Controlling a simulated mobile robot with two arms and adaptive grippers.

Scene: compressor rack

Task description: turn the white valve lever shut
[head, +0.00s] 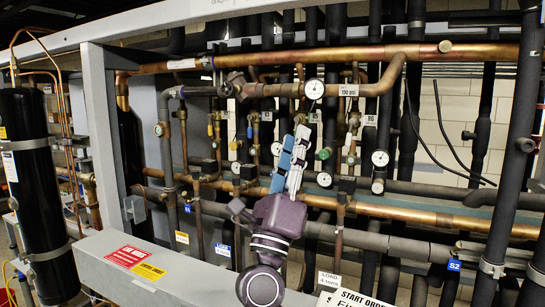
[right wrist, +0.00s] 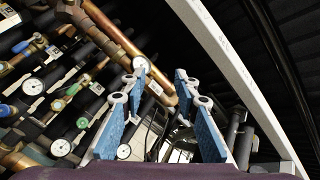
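My right gripper (head: 296,140) is raised in front of the pipe rack in the head view, its fingers pointing up. In the right wrist view my right gripper (right wrist: 160,82) shows two blue-padded fingers spread wide apart with nothing between them. The white valve lever cannot be picked out for certain. Small pale lever-like parts (right wrist: 16,85) show among the valves at the left of the right wrist view, outside the fingers. A pale valve part (head: 353,123) is right of the fingers in the head view. The fingers hide part of the rack. My left gripper is not in view.
Copper pipes (head: 430,52) and dark insulated pipes (head: 507,170) cross the rack. Several gauges, including one near the fingers (head: 314,89), stick out. A grey frame post (head: 105,140) and a sill with a red sign (head: 127,256) stand in front. A black cylinder (head: 35,190) is at left.

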